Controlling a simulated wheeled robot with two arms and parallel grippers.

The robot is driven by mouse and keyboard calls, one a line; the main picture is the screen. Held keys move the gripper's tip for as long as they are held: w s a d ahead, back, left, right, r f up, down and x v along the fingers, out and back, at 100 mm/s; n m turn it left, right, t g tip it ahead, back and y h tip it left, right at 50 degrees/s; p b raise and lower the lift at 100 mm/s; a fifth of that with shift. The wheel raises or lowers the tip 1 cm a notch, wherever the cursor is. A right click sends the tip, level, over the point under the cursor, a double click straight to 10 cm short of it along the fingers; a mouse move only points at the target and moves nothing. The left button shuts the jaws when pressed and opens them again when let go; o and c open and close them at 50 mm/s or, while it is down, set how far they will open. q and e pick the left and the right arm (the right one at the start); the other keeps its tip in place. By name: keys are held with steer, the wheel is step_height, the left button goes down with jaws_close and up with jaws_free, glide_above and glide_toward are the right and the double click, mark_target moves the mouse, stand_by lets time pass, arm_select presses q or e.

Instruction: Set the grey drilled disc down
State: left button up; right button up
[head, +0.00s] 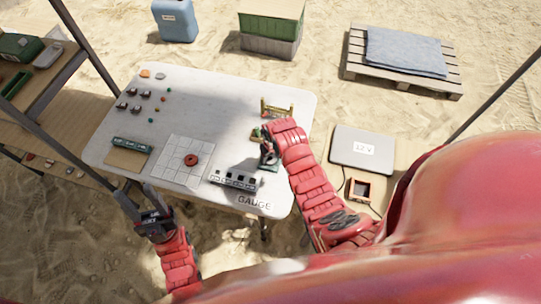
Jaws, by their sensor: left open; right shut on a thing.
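My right gripper (264,136) reaches over the right part of the white table (215,105), close to a small yellow frame (277,109). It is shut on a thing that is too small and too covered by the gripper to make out. I cannot pick out the grey drilled disc for certain. A green-based item (268,165) stands just below this gripper, partly hidden by the arm. My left gripper (138,198) is open and empty, off the table's front left edge.
A gridded white mat (180,178) bears a red-brown ring (192,160). A grey slotted block (233,180) stands right of it, above the "GAUGE" label. A green rack (131,144) and several small dark pieces (133,92) lie left. The table's middle is clear.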

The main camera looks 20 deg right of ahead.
steer(key=shift+f, duration=0.15)
steer(key=o, duration=1.3)
steer(key=shift+o, duration=0.2)
steer(key=shift+r, duration=0.25)
